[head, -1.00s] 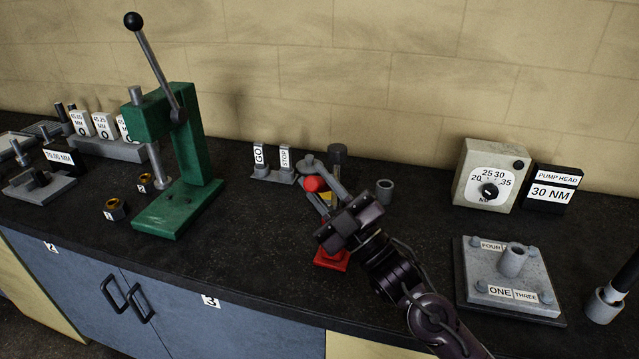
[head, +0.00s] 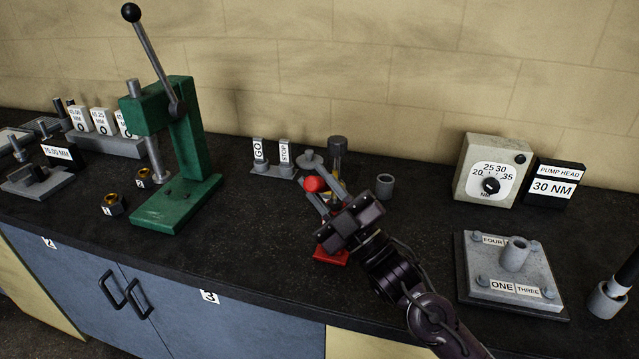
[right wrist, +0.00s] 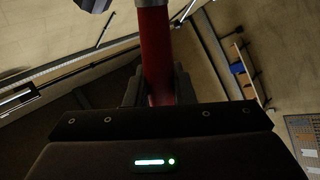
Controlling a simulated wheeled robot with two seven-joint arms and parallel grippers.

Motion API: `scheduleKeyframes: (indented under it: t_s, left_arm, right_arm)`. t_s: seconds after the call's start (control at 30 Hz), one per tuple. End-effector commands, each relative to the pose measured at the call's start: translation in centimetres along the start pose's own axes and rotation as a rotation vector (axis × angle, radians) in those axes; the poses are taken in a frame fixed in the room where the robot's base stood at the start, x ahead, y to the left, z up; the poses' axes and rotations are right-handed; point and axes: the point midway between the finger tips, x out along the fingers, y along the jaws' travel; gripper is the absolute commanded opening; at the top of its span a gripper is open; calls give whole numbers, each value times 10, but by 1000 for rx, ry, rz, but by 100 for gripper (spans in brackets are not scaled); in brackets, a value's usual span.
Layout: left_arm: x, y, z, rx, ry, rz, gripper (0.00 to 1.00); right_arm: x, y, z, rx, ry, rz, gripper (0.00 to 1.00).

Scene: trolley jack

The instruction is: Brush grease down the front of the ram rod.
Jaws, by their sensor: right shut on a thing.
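My right gripper (head: 338,222) is above the bench by the trolley jack and is shut on a red round handle (right wrist: 155,50), seen upright between the fingers in the right wrist view. The far end of what it holds is hidden. The jack is largely covered by my gripper; grey arms (head: 312,162), a red round end (head: 314,184) and a red base (head: 331,257) show around it. Just behind, an upright rod with a dark grey top (head: 338,145) shows an amber stretch below. I cannot tell whether a brush touches it. My left gripper is out of view.
A grey hollow cylinder (head: 385,187) stands close on the right. GO and STOP gauges (head: 271,168) stand behind left, and a green press (head: 180,165) farther left. A dial box (head: 491,170) and a grey plate fixture (head: 512,270) are right. The front bench strip is clear.

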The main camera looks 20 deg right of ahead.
Motion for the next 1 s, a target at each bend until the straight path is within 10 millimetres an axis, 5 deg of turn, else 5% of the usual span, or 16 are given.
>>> scheduleKeyframes:
  t_s: [1.0]
  left_arm:
    - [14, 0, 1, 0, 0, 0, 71]
  right_arm:
    - [-9, -10, 10, -1, 0, 1, 0]
